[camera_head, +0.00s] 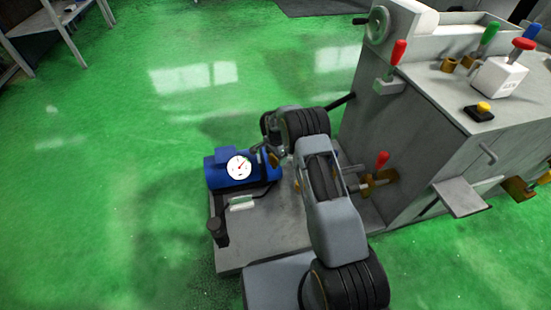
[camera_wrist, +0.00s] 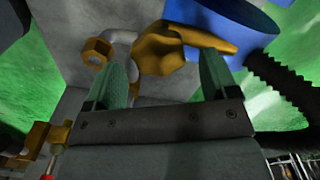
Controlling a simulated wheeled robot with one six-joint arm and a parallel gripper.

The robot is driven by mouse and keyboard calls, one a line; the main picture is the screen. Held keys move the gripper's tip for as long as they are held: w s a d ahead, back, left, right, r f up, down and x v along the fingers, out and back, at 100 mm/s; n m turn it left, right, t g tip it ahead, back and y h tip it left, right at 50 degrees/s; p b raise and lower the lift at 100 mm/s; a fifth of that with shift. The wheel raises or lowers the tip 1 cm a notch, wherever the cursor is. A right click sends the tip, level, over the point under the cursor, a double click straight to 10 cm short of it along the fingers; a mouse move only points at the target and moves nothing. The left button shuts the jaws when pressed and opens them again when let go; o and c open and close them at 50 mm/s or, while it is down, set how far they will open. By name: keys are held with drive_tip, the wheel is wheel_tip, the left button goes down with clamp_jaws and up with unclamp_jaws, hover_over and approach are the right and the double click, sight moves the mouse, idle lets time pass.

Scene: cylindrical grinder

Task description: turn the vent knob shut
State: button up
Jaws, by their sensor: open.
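The brass-yellow vent knob (camera_wrist: 160,48) shows in the wrist view, with a long lobe pointing right in front of a blue cylinder (camera_wrist: 235,22). My gripper (camera_wrist: 164,66) is open, with one greenish finger on each side of the knob's body. A gap shows between the left finger and the knob; the right finger stands under the long lobe, and I cannot tell whether they touch. In the head view, the blue unit with a white gauge (camera_head: 238,167) sits left of my arm. My arm hides most of the gripper there.
A brass nut on a grey pipe (camera_wrist: 97,51) lies just left of the knob. A black ribbed hose (camera_wrist: 285,80) runs at right. The grey grinder (camera_head: 410,120), with a red-handled lever (camera_head: 381,160), stands right of my arm. The green floor at left is open.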

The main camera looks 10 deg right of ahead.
wheel_tip(320, 180, up, 11)
drive_tip(key=p, duration=0.3)
drive_tip(key=shift+f, duration=0.1)
idle(0.4)
drive_tip(key=s+r+n+t+p, duration=0.15)
drive_tip(key=s+r+p, duration=0.35)
drive_tip(key=r, duration=0.8)
drive_tip(key=s+r+n+p, duration=0.3)
drive_tip(key=r+p, duration=0.4)
drive_tip(key=r, duration=0.5)
drive_tip(key=s+r+n+p, duration=0.2)
drive_tip(key=s+r+p, duration=0.35)
drive_tip(key=r, duration=0.75)
drive_tip(key=s+r+n+t+p, duration=0.2)
drive_tip(key=s+r+n+p, duration=0.4)
drive_tip(key=s+r+p, duration=0.8)
drive_tip(key=s+a+r, duration=0.1)
drive_tip(key=s+r, duration=0.2)
drive_tip(key=s, duration=0.1)
drive_tip(key=shift+r+p, duration=0.3)
drive_tip(key=shift+p, duration=0.1)
drive_tip(key=shift+f+n, duration=0.1)
drive_tip(key=shift+n, duration=0.25)
drive_tip(key=shift+c, duration=0.5)
